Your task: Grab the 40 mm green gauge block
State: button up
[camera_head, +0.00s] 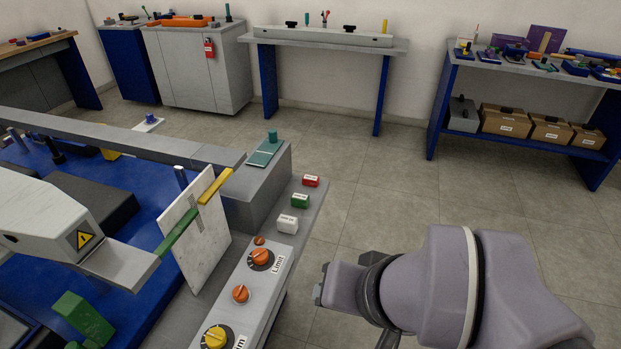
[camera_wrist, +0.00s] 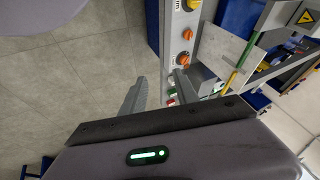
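A small green block (camera_head: 300,201) with a pale label sits on the grey control panel (camera_head: 228,310) between a red block (camera_head: 311,181) and a white one (camera_head: 288,224). I cannot read a size on it, so I cannot tell if it is the 40 mm gauge block. A larger green block (camera_head: 85,318) stands at lower left on the blue machine. My gripper (camera_wrist: 160,76) has its two fingers apart with nothing held between them. In the wrist view, the panel with its small coloured blocks lies beyond the right finger, which partly hides them.
Orange and yellow knobs (camera_head: 240,293) line the panel. A white plate (camera_head: 195,235) with a green and yellow bar across it stands beside the panel. A grey bench (camera_head: 330,40) and a shelf table (camera_head: 595,75) stand along the back wall. Open floor (camera_head: 400,190) lies between.

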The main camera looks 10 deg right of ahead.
aim_at(298, 200)
jog(key=i+l+u, duration=0.55)
jog(key=i+l, duration=0.25)
jog(key=i+l+u, duration=0.25)
jog(key=l, duration=0.35)
jog(key=i+j, duration=0.05)
